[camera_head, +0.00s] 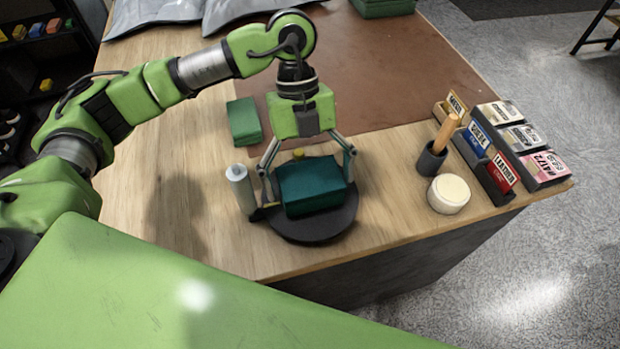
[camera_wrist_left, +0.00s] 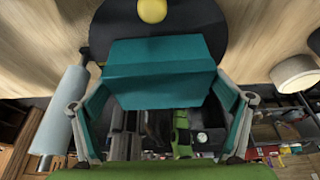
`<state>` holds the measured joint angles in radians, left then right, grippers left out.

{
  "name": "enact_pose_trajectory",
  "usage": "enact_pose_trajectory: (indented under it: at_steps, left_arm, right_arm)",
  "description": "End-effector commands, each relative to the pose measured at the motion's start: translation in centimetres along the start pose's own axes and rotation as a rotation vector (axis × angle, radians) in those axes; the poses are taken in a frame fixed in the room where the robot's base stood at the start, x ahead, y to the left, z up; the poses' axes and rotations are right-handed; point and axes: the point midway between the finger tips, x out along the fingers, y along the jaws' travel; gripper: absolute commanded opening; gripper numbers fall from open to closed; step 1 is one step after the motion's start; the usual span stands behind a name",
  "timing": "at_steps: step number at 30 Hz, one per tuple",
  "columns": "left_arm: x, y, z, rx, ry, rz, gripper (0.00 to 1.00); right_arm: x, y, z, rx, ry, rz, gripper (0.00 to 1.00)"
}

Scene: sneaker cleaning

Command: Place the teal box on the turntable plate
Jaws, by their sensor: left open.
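The teal box (camera_head: 312,188) rests on the round black turntable plate (camera_head: 315,230) near the table's front edge. My left gripper (camera_head: 308,187) is open above the box, with one finger down on each side of it. In the left wrist view the box (camera_wrist_left: 160,72) sits between the spread fingers, with the dark plate (camera_wrist_left: 105,28) beyond it. I cannot tell whether the fingers touch the box's sides. A yellow knob (camera_head: 298,153) shows just behind the box. My right gripper is not in view.
A pale cylinder (camera_head: 240,190) stands close left of the plate. A dark green box (camera_head: 244,121) lies behind it. At right are a cup with a wooden handle (camera_head: 432,158), a round cream-topped jar (camera_head: 448,194) and labelled card holders (camera_head: 490,160). The brown mat (camera_head: 390,70) is mostly clear.

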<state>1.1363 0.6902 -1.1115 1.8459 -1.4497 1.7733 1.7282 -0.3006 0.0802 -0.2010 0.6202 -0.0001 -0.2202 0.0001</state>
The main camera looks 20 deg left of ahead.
Motion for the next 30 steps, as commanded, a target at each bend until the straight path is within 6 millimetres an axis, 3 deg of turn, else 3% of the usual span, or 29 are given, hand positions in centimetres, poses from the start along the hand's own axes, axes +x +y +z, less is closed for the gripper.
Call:
enact_pose_trajectory:
  at_steps: [5, 12, 18, 30]
  left_arm:
    - [-2.7, -0.1, 0.1, 0.0, -0.004, -0.005, 0.93]
    - [-8.0, -0.1, 0.1, 0.0, -0.004, -0.005, 0.93]
    - [-11.0, -0.1, 0.0, 0.0, -0.001, -0.002, 0.93]
    - [-12.1, 0.0, 0.0, 0.001, 0.0, 0.0, 0.93]
  right_arm:
    - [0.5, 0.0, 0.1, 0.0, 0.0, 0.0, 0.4]
    - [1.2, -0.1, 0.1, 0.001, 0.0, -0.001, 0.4]
    - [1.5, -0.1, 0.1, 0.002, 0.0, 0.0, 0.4]
    - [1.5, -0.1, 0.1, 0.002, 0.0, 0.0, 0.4]
